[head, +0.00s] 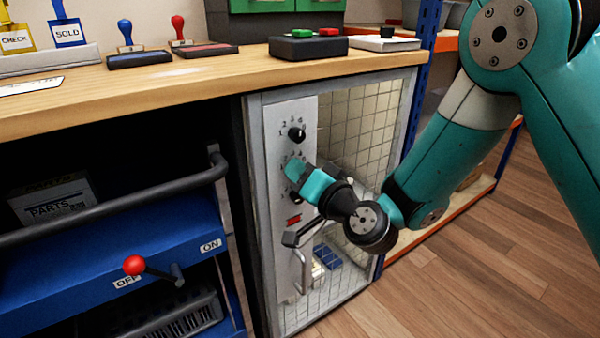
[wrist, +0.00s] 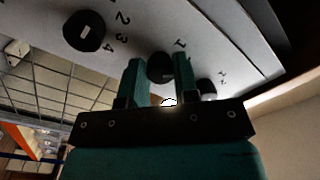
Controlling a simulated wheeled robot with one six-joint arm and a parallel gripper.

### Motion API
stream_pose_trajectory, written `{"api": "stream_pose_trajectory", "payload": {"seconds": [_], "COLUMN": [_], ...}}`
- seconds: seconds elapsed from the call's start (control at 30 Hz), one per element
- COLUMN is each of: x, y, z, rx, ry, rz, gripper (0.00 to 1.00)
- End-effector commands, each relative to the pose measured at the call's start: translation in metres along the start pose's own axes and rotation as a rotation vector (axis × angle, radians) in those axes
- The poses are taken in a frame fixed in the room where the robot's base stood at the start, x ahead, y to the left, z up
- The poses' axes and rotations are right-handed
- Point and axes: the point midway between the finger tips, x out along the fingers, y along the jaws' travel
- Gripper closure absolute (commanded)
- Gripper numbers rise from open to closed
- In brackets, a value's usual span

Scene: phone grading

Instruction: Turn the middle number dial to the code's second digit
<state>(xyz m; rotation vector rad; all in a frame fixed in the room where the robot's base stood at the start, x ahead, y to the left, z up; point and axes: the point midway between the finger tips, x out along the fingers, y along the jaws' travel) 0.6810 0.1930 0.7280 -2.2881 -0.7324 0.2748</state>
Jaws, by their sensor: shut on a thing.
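The middle number dial (wrist: 160,64) is a round black knob on a pale metal panel (wrist: 215,45). In the wrist view it sits between the two teal fingers of my gripper (wrist: 160,72), which is shut on it. In the head view my gripper (head: 298,175) reaches the panel from the right and covers most of this dial. The upper dial (head: 296,134) shows clear above it, with digits around it. In the wrist view the other two dials (wrist: 85,30) (wrist: 206,88) lie on either side. The middle dial's pointer is hidden, so its setting cannot be read.
The panel belongs to a wire-mesh cabinet door (head: 365,125) with a vertical handle (head: 302,270) below. A wooden counter (head: 200,80) overhangs it, bearing stamps and a button box (head: 308,47). Floor is clear at right.

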Motion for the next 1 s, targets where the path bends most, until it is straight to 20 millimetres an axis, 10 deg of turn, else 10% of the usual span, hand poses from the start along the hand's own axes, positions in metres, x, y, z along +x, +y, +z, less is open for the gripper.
{"api": "stream_pose_trajectory", "payload": {"seconds": [0.73, 0.77, 0.83, 1.0], "x": [0.0005, 0.0005, 0.0005, 0.0003], "y": [-0.0021, -0.0021, -0.0018, -0.0009], "z": [-0.0003, -0.0003, -0.0003, -0.0003], "rx": [0.100, 0.100, 0.099, 0.099], "ry": [0.003, 0.003, 0.003, 0.003], "rz": [-0.004, -0.004, -0.004, -0.002], "gripper": [0.95, 0.67, 0.51, 0.46]}}
